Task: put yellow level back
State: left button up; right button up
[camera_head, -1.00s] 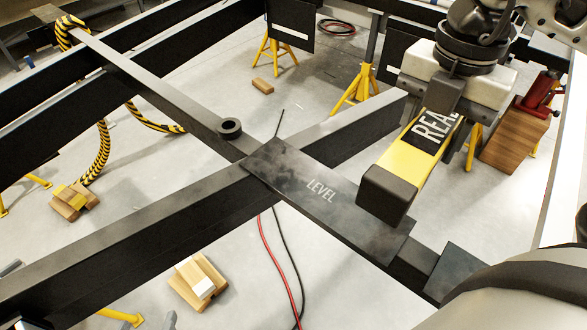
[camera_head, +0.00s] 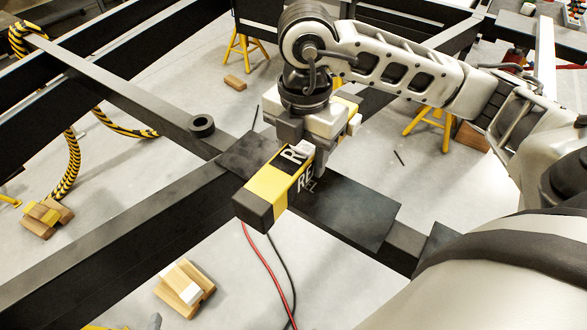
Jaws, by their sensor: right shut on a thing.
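The yellow level (camera_head: 272,187) has black end caps and white lettering on a black patch. My right gripper (camera_head: 308,150) is shut on it from above. The level's near black end points toward the lower left; its far end is mostly hidden behind the gripper. It is over the dark plate (camera_head: 355,212) that carries the word LEVEL, now mostly covered. I cannot tell whether the level touches the plate. My left gripper is not in view.
Dark chassis beams (camera_head: 120,235) cross below and beside the plate. A black ring (camera_head: 202,125) sits on a beam left of the plate. Red and black cables (camera_head: 262,262) hang below. Wooden blocks (camera_head: 184,288) and yellow stands (camera_head: 428,128) are on the floor.

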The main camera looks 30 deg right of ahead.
jog(key=shift+w+a+f, duration=0.3)
jog(key=shift+f, duration=0.15)
jog(key=shift+w+a+f, duration=0.15)
jog(key=shift+f, duration=0.8)
jog(key=shift+w+a+f, duration=0.1)
jog(key=shift+f, duration=0.85)
jog(key=shift+f, duration=0.2)
jog(key=o, duration=1.3)
jog(key=shift+r, duration=0.1)
